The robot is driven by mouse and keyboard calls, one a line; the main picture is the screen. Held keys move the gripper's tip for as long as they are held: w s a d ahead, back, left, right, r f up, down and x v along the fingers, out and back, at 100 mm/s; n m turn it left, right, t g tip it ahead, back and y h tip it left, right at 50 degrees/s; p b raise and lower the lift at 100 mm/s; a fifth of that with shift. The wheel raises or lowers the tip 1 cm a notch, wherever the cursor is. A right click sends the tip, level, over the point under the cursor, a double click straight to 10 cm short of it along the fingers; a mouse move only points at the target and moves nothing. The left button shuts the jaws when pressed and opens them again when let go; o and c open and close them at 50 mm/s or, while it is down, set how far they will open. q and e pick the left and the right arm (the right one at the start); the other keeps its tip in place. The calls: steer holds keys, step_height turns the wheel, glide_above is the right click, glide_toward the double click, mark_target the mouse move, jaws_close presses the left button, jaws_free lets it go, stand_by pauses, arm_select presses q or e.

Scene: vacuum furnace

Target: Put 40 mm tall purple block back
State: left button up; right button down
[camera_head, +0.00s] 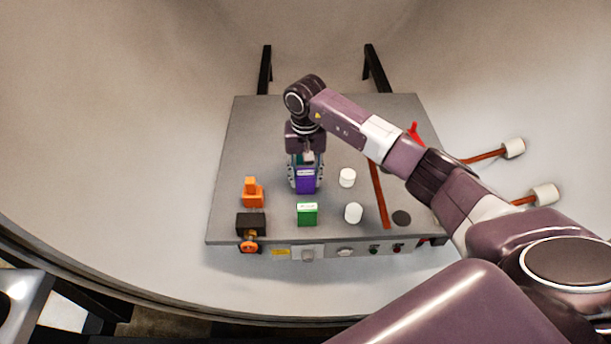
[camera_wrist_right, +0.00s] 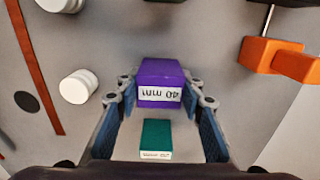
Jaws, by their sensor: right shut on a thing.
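The purple block (camera_head: 306,181), labelled 40 mm, is between the fingertips of my right gripper (camera_head: 305,177). In the right wrist view the purple block (camera_wrist_right: 160,80) shows at the fingertips, its label upside down, with a finger of the gripper (camera_wrist_right: 161,92) on each side. The gripper is shut on it. I cannot tell whether the block touches the board below. A teal block (camera_wrist_right: 156,138) lies in view between the fingers, behind the purple one. My left gripper is not in view.
A grey board (camera_head: 240,130) carries a green block (camera_head: 307,214) in front of the purple one. Two white cylinders (camera_head: 347,178) stand to the right, beside a long orange-brown bar (camera_head: 378,195). An orange piece (camera_head: 253,193) and a black block with an orange knob (camera_head: 249,246) are left.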

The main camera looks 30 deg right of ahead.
mark_target(306, 173)
steer(key=c, duration=1.3)
jaws_free()
steer(key=shift+f, duration=0.1)
steer(key=shift+r, duration=0.25)
steer(key=shift+r+b, duration=0.3)
steer(key=shift+r, duration=0.05)
step_height(306, 173, up, 10)
steer(key=b, duration=0.3)
steer(key=shift+f, duration=0.15)
steer(key=shift+r, duration=0.7)
